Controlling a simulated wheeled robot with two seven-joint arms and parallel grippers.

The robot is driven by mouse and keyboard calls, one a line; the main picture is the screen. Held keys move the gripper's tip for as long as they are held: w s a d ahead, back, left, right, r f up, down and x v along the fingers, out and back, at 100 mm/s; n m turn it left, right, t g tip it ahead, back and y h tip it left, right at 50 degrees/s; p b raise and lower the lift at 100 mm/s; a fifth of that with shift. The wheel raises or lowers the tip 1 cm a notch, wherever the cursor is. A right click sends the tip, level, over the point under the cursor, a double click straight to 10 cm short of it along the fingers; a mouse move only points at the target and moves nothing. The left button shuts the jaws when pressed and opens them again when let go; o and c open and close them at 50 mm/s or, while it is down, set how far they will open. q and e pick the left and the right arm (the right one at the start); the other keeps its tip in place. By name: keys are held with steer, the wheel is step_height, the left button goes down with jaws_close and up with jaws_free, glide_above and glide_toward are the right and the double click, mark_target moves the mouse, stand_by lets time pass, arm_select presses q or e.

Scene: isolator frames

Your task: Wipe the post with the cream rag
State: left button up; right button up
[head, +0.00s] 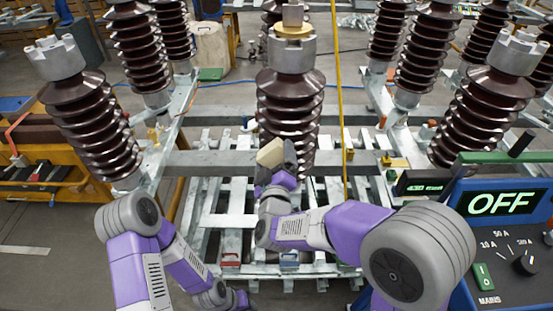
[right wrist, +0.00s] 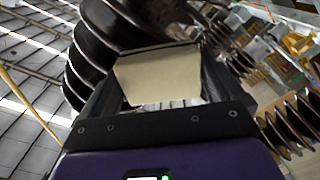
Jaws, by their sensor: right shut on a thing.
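The post is taken to be the dark brown ribbed insulator (head: 289,102) in the middle of the head view, upright with a grey metal cap. Its ribs (right wrist: 98,42) also fill the upper left of the right wrist view. My right gripper (head: 276,157) is shut on the cream rag (head: 270,151), in front of the post's lower ribs. The rag (right wrist: 158,78) shows as a cream block between the two dark fingers in the right wrist view. I cannot tell whether it touches the post. My left arm folds down at the lower left; its gripper's fingers are not visible.
Other brown insulators stand at left (head: 93,125) and right (head: 482,108). Grey steel beams (head: 215,162) run around the post's base. A blue box with an OFF display (head: 502,203) is at the lower right. A thin yellow pole (head: 340,110) stands just right of the post.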

mark_target(278, 145)
steer(key=shift+d+r+b, duration=0.2)
steer(key=shift+d+b, duration=0.15)
steer(key=shift+d, duration=3.65)
steer(key=shift+r+p, duration=1.05)
steer(key=shift+r, duration=0.2)
steer(key=shift+a+f+p, duration=0.1)
steer(key=shift+a+p, duration=0.55)
steer(key=shift+a, duration=3.25)
steer(key=shift+r+p, duration=1.1)
steer(key=shift+r, duration=0.15)
steer(key=shift+d+f, duration=0.1)
steer(key=shift+d, duration=0.25)
steer(key=shift+d+b, duration=0.5)
steer(key=shift+d, duration=3.1)
